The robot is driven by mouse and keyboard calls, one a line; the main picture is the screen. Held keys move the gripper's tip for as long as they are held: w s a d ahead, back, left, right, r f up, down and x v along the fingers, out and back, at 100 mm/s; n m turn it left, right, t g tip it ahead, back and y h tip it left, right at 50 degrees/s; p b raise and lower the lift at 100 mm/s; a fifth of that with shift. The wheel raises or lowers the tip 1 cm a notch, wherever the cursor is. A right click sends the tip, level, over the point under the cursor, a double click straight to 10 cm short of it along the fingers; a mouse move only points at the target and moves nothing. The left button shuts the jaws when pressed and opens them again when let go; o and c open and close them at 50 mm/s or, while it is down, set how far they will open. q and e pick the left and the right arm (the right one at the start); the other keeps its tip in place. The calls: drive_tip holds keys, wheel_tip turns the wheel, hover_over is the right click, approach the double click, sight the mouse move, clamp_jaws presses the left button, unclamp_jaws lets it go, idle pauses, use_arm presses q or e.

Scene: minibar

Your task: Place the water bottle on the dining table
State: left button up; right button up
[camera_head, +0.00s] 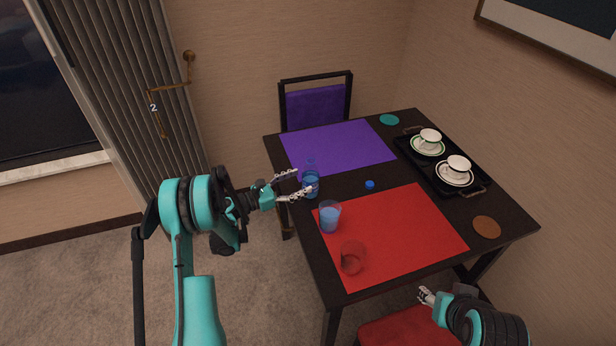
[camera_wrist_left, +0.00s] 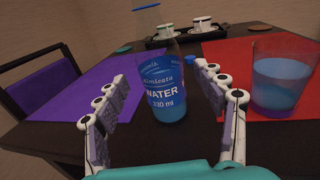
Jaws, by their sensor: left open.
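The water bottle (camera_head: 311,184) is clear with a blue label and stands upright on the dark dining table (camera_head: 388,181), near its left edge. In the left wrist view, the bottle (camera_wrist_left: 164,88) shows its "WATER" label. My left gripper (camera_head: 299,183) is open at the bottle, coming from the left. In the wrist view, its fingers (camera_wrist_left: 160,82) are spread to either side of the bottle, with gaps visible. A blue cap (camera_head: 369,184) lies on the table. My right gripper (camera_head: 426,296) is low, near the table's front edge; its finger opening is unclear.
A glass of blue liquid (camera_head: 329,217) and an empty-looking glass (camera_head: 352,258) stand on the red mat (camera_head: 410,235). A purple mat (camera_head: 338,148) lies behind. A black tray (camera_head: 472,190) with cups is at right. A purple chair (camera_head: 317,105) stands at the far side.

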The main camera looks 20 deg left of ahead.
use_arm(q)
drive_tip(key=p+v, duration=0.2)
drive_tip(key=v, duration=0.5)
drive_tip(key=s+d+r+m+g+y, duration=0.55)
drive_tip(key=s+d+r+m, duration=0.25)
drive_tip(key=d+r+m, duration=0.35)
drive_tip(key=s+r+m+y, duration=0.1)
drive_tip(key=s+m+y, duration=0.6)
drive_tip(key=s+m, duration=0.8)
drive_tip(key=s, duration=0.6)
drive_tip(key=shift+a+r, duration=0.2)
drive_tip(key=shift+a, duration=0.15)
